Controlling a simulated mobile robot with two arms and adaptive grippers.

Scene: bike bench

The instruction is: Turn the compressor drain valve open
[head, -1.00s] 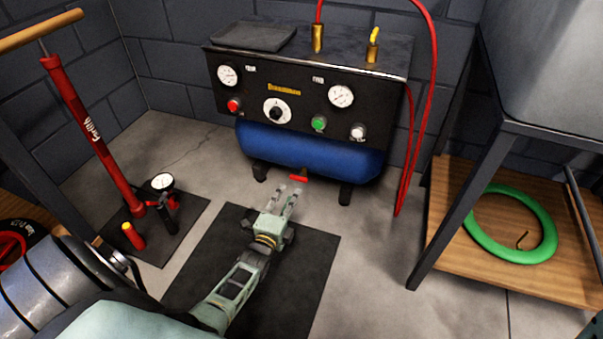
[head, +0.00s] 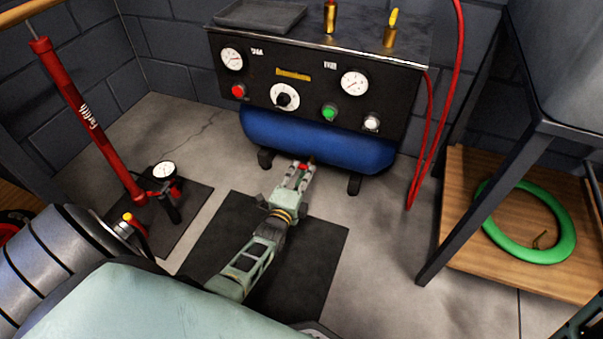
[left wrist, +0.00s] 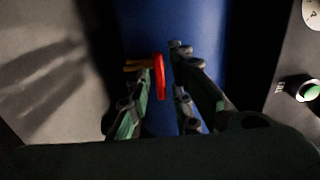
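The compressor (head: 305,95) stands against the back wall, with a blue tank (head: 290,137) under its black panel. Its drain valve has a small red handle (left wrist: 159,77) with a brass-coloured stem, low at the tank. In the head view the handle is mostly hidden by my left gripper (head: 300,175), which reaches up to the underside of the tank. In the left wrist view the left gripper (left wrist: 166,72) is open, with the red handle between its fingers, close to the left finger. I cannot tell whether they touch. My right gripper is not in view.
A black mat (head: 300,265) lies on the floor below my left arm. A red floor pump (head: 95,125) stands at the left. A metal-legged stand with a wooden shelf (head: 480,260) holding a green tyre (head: 492,235) is at the right. A red hose (head: 447,110) hangs beside the compressor.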

